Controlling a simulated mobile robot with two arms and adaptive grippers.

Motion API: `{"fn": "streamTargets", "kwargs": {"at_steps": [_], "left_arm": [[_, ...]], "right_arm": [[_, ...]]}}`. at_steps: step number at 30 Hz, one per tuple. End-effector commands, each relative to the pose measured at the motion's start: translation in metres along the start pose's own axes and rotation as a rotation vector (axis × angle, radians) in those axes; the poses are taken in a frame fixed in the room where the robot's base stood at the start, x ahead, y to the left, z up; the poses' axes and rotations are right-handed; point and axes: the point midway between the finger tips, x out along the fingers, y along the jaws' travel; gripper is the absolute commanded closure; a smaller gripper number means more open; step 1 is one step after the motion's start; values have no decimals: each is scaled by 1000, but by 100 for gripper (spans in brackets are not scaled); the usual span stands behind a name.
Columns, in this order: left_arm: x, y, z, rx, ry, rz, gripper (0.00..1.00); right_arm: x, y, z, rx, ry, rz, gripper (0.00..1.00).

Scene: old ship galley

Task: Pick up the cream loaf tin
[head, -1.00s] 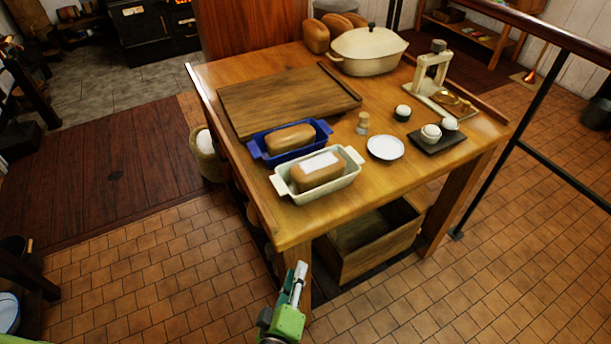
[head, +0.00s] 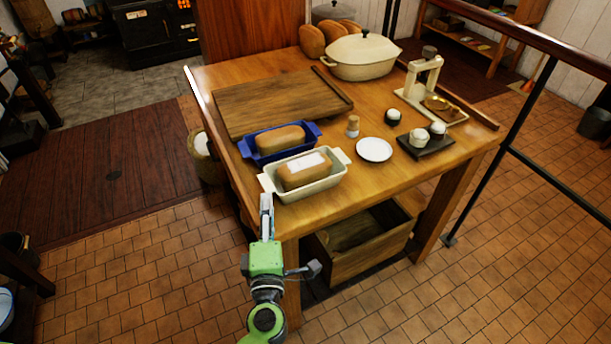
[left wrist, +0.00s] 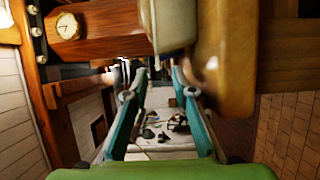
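The cream loaf tin (head: 313,187) sits on the table's front left part in the head view. It has a handle at each end and holds a brown loaf with a white top patch (head: 304,169). My left gripper (head: 266,200) is at the table's front edge, just below the tin's left handle in the picture. In the left wrist view my left gripper (left wrist: 159,73) is open, with nothing between its fingers. A pale cream surface at the top there may be the tin; I cannot tell for sure. My right gripper is not in view.
A blue loaf tin (head: 255,157) with a loaf stands close behind the cream tin. A white saucer (head: 374,150), a dark tray (head: 433,148) with small pots, and a cutting board (head: 280,100) share the table (head: 390,180). A wooden crate (head: 362,260) is below.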

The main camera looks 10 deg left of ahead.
Motion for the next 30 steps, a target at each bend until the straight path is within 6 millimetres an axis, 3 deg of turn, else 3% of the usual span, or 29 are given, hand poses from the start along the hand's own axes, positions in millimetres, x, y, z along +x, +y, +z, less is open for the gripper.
{"fn": "streamTargets", "kwargs": {"at_steps": [10,19,20,22,23,30], "left_arm": [[46,4,0,2,0,2,76],[52,3,0,1,0,0,76],[52,3,0,1,0,0,78],[52,3,0,1,0,0,96],[52,3,0,1,0,0,100],[52,6,1,-3,0,5,100]], "right_arm": [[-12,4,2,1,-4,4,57],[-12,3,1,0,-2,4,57],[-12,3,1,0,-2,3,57],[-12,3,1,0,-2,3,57],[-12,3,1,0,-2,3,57],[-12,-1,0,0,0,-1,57]]}}
